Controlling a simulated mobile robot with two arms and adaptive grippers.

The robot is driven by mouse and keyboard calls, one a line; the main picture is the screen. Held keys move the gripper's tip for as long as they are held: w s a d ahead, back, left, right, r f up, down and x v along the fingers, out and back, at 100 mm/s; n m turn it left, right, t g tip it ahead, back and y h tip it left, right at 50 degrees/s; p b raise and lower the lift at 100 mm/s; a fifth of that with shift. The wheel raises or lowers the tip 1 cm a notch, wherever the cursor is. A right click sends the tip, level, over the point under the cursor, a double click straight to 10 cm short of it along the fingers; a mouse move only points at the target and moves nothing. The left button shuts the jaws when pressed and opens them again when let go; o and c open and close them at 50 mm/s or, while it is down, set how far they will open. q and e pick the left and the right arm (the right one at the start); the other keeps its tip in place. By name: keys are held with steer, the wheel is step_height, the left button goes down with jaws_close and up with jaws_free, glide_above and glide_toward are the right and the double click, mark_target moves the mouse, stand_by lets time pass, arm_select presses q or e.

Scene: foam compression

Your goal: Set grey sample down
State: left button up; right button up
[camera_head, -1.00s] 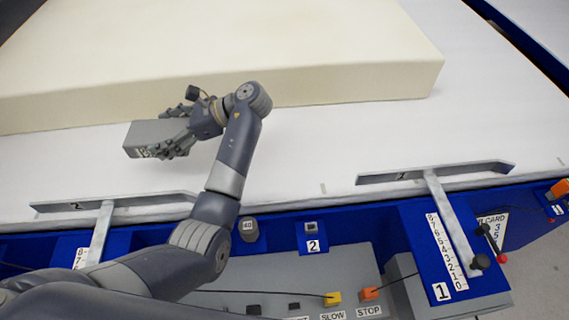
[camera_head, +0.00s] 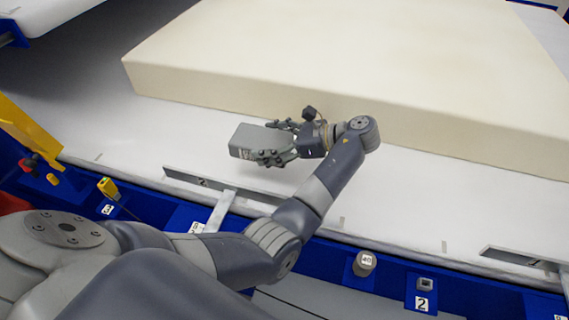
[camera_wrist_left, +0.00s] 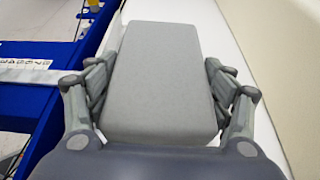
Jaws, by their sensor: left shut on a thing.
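The grey sample (camera_head: 250,141) is a grey block with a label on its near face, in the head view left of centre. My left gripper (camera_head: 273,146) is shut on it, with fingers on both sides. In the left wrist view the grey sample (camera_wrist_left: 158,75) fills the middle, between the fingers of my left gripper (camera_wrist_left: 160,95). It appears over the white surface, in front of the large cream foam block; whether it touches the surface I cannot tell. My right gripper is not in view.
The large cream foam block (camera_head: 360,70) lies behind the sample. A grey guide bar (camera_head: 225,186) marked 2 runs along the near edge of the white surface (camera_head: 130,135). A yellow part (camera_head: 28,132) stands at the left. White surface left of the sample is clear.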

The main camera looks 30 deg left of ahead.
mark_target(270, 171)
arm_select(q)
steer(key=f, duration=0.3)
steer(key=shift+a+f, duration=0.1)
steer(key=shift+a, duration=0.15)
steer(key=shift+f+b, duration=0.4)
steer(key=shift+f, duration=0.2)
step_height(270, 171, down, 3)
steer(key=shift+r+b, duration=0.1)
steer(key=shift+b, duration=0.2)
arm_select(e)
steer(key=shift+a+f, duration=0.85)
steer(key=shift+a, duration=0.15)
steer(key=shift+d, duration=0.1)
arm_select(q)
steer(key=o, duration=1)
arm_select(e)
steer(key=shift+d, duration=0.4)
